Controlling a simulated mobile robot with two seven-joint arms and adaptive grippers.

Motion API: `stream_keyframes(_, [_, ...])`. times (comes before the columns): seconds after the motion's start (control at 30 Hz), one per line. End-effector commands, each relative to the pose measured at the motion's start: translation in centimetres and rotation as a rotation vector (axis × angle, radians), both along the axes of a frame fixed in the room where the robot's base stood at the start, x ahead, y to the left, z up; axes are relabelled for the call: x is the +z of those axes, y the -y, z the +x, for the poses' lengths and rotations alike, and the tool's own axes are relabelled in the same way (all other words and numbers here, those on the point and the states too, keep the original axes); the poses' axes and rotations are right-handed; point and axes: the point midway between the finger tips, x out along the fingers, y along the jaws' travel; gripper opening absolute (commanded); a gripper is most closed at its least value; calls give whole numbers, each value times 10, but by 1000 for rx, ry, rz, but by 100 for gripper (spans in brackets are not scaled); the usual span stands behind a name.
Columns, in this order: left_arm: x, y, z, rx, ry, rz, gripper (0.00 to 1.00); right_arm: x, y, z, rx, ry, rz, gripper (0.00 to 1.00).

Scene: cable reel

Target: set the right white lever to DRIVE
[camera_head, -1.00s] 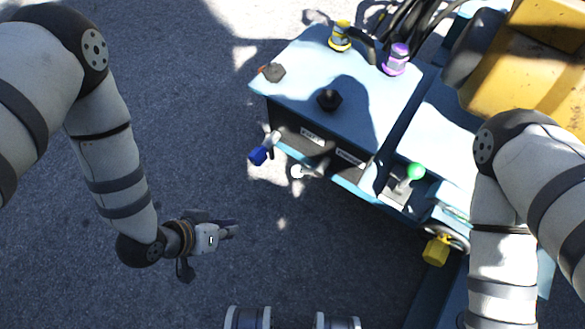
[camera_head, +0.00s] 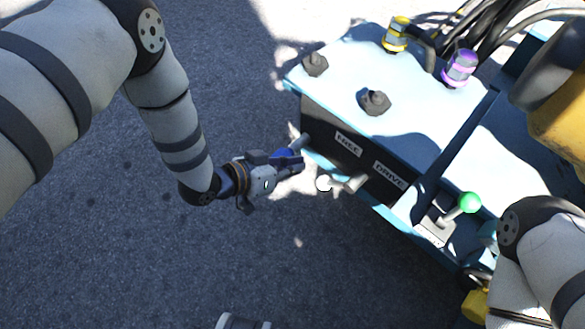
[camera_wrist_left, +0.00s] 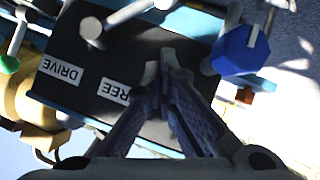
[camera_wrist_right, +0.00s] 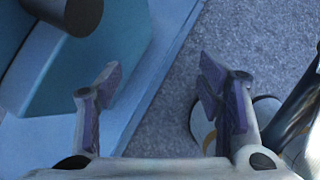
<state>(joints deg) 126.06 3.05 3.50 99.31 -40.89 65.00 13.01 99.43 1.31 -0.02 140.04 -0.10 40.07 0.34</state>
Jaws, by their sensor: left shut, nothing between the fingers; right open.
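The lever with a white ball knob (camera_head: 324,183) sticks out from the dark panel, below the FREE (camera_head: 348,143) and DRIVE (camera_head: 389,175) labels. In the left wrist view its white knob (camera_wrist_left: 165,4) is at the top edge. A lever with a blue knob (camera_wrist_left: 240,50) is to its left in the head view, partly hidden by my left gripper. My left gripper (camera_head: 299,164) is shut and empty, close to the blue knob and apart from the white knob; contact with the blue knob is unclear. My right gripper (camera_wrist_right: 166,85) is open and empty.
A green-knobbed lever (camera_head: 469,202) stands right of the panel. Dark knobs (camera_head: 376,101) and yellow (camera_head: 396,35) and purple (camera_head: 461,68) connectors top the blue cabinet. In the right wrist view, blue machine parts lie left. Open asphalt lies left of the cabinet.

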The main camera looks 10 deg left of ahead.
Motion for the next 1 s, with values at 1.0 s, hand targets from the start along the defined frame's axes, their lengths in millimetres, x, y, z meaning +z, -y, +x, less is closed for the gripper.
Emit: stream_keyframes(1.0, [-67, 50, 33, 1, -5, -4, 0, -33, -3, -11, 3, -52, 5, 62])
